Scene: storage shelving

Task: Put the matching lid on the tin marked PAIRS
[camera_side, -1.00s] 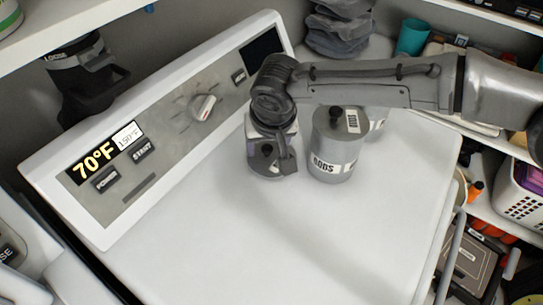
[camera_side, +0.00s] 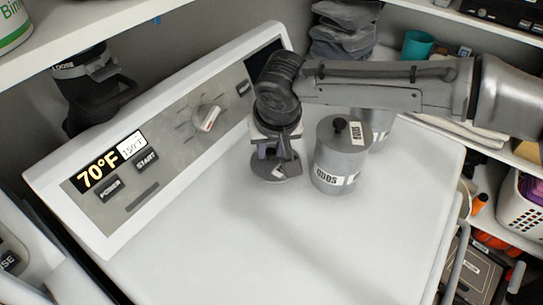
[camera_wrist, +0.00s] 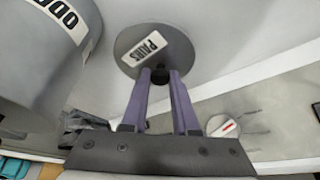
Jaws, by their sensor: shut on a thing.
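My gripper (camera_wrist: 160,95) is shut on the dark knob of a round grey lid (camera_wrist: 195,62), whose white label reads PAIRS in the wrist view. In the side view the lid (camera_side: 273,170) is under my gripper (camera_side: 275,150), just left of a grey tin marked ODDS (camera_side: 326,186). I cannot tell whether the lid touches the white top. The ODDS tin has its own knobbed lid (camera_side: 353,146) on; the tin also shows in the wrist view (camera_wrist: 30,75). A second grey tin (camera_side: 381,124) stands behind it, mostly hidden by my arm, its label unreadable.
The white appliance top (camera_side: 240,245) is clear in front. A sloped control panel (camera_side: 165,140) with a dial rises at left. Dark folded cloths (camera_side: 343,35) and a teal cup (camera_side: 417,45) are at the back. A white basket (camera_side: 522,200) is at right.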

